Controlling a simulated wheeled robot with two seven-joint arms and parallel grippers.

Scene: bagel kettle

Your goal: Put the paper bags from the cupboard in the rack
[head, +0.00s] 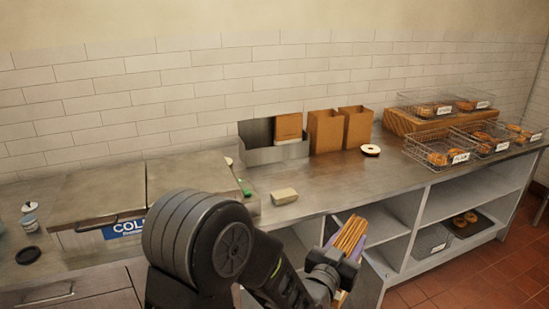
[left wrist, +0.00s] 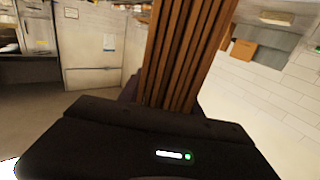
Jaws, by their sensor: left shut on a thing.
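My left gripper (head: 338,264) is shut on a stack of folded brown paper bags (head: 350,236), in front of the counter edge. The bags stick up from the jaws, slightly tilted. In the left wrist view the bags (left wrist: 186,52) rise beyond the black gripper body as several brown layers. A grey metal rack (head: 262,156) stands on the counter against the wall, with a brown piece (head: 288,127) in its right part; its left part looks empty. The open shelves of the cupboard (head: 437,205) are under the counter, and my arm hides part of the front. My right gripper is not in view.
Two upright brown bags (head: 325,131) stand right of the rack. A bagel (head: 370,149) and a small beige block (head: 284,196) lie on the counter. Wire baskets of bagels (head: 440,147) stand at the right, a lidded cold unit (head: 115,195) at the left.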

